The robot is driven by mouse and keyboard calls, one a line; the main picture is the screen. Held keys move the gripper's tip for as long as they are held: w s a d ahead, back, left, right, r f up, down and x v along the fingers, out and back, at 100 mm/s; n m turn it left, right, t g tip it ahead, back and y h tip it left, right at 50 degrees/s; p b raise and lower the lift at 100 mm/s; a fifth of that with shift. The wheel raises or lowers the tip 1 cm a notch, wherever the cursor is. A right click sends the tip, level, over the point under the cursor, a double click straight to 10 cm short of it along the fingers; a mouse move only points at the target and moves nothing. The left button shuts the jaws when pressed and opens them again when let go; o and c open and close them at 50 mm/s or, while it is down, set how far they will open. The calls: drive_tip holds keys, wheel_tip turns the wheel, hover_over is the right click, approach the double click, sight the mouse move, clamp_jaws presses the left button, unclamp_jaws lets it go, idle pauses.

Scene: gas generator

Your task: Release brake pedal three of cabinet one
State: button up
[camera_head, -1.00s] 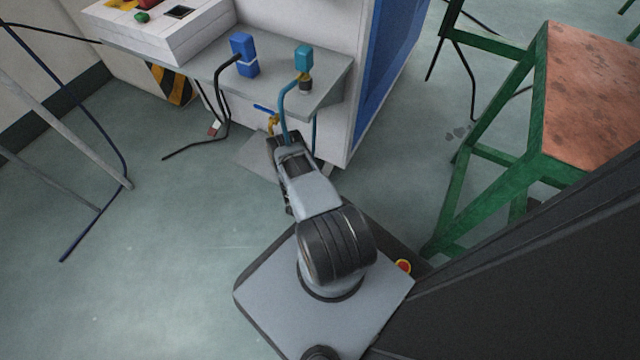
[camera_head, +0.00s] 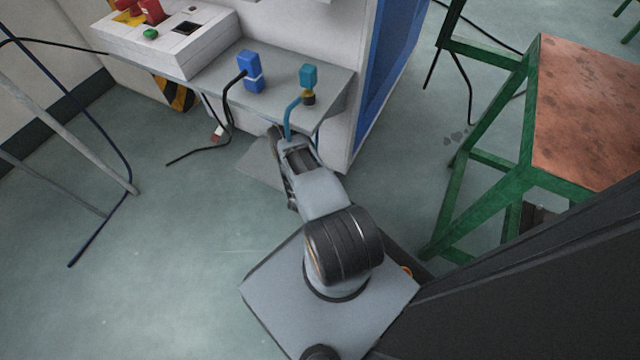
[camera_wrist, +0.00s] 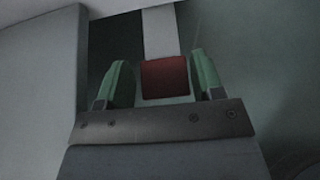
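A dark red pedal pad (camera_wrist: 165,77) on a pale straight lever (camera_wrist: 160,32) shows in the wrist view; its number cannot be read. My gripper (camera_wrist: 163,82) has its two green fingertips apart, one on each side of the pad. A gap shows on the left; the right fingertip is very close to the pad, and I cannot tell if it touches. In the head view my gripper (camera_head: 276,134) is low under the cabinet's shelf, its fingertips hidden. A small red and white piece (camera_head: 218,131), perhaps another pedal, shows left of it.
The grey shelf (camera_head: 325,84) with a blue connector (camera_head: 250,72) and a teal connector (camera_head: 308,77) overhangs my gripper. Black and blue cables hang from it. A green-framed table (camera_head: 590,110) stands at right. Metal stand legs (camera_head: 75,135) are at left. Floor between is free.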

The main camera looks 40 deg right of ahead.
drive_tip(key=o, duration=0.3)
drive_tip(key=shift+s+a+f, duration=0.1)
drive_tip(key=shift+a+f, duration=0.05)
drive_tip(key=shift+a+r+p, duration=0.25)
drive_tip(key=shift+p, duration=0.1)
drive_tip(key=s+a+p, duration=0.3)
drive_tip(key=s+a, duration=0.1)
drive_tip(key=a, duration=0.8)
